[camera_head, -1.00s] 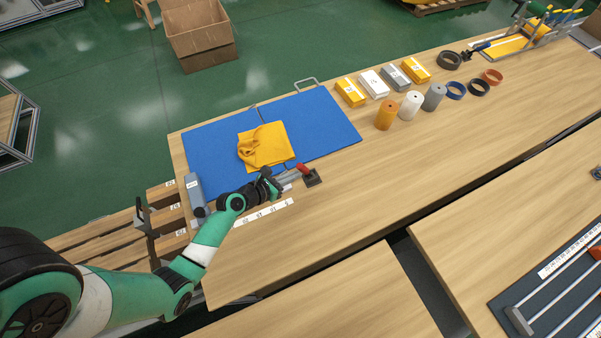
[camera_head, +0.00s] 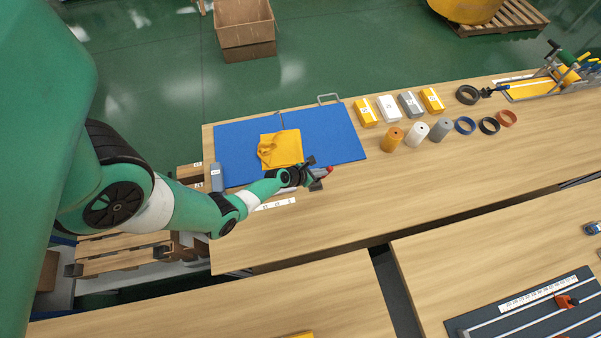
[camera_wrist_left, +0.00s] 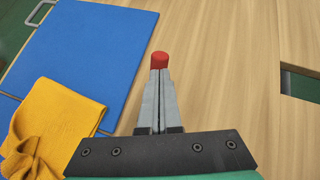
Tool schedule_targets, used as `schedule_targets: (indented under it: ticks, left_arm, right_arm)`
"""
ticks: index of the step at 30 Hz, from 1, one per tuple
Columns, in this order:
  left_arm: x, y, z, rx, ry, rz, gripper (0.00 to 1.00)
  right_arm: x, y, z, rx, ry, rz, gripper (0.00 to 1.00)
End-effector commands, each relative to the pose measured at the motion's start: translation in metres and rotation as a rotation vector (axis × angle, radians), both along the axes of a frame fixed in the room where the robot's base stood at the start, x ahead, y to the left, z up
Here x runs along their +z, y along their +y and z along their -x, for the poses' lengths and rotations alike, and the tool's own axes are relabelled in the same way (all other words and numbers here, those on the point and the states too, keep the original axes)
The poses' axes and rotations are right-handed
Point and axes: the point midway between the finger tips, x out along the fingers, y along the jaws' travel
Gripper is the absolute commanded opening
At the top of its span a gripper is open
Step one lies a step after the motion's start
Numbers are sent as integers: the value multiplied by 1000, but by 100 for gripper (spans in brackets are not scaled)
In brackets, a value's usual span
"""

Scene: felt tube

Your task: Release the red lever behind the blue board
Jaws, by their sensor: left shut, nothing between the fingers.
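The blue board (camera_head: 338,135) lies flat on the wooden table, in two panels, with a yellow cloth (camera_head: 285,150) on it. The red lever (camera_head: 329,169) is by the board's near edge, on the right; only its red end shows clearly. My left gripper (camera_head: 318,174) is at the lever and hides its base. In the left wrist view the shut fingers (camera_wrist_left: 160,95) point at the red lever end (camera_wrist_left: 159,60), which shows just past their tips. Nothing is between the fingers. I cannot tell whether they touch the lever. My right gripper is out of view.
A grey block (camera_head: 217,177) stands at the board's left end, and a label strip (camera_head: 277,204) lies nearer me. Yellow, white and grey boxes (camera_head: 388,108), rolls (camera_head: 416,134) and rings (camera_head: 489,126) stand farther right. The table right of the lever is clear.

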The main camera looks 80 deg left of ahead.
Motion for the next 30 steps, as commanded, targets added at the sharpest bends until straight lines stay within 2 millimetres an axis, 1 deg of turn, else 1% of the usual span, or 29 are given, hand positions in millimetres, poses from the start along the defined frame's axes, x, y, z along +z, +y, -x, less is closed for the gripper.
schedule_targets:
  ticks: [11, 27, 30]
  left_arm:
    - [-4, 1, -7, 3, 1, 1, 0]
    - [-9, 0, -7, 0, 7, 3, 0]
    - [-7, -1, -5, -2, 8, 4, 0]
  right_arm:
    - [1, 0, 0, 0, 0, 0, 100]
    - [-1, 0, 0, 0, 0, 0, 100]
    - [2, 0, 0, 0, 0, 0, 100]
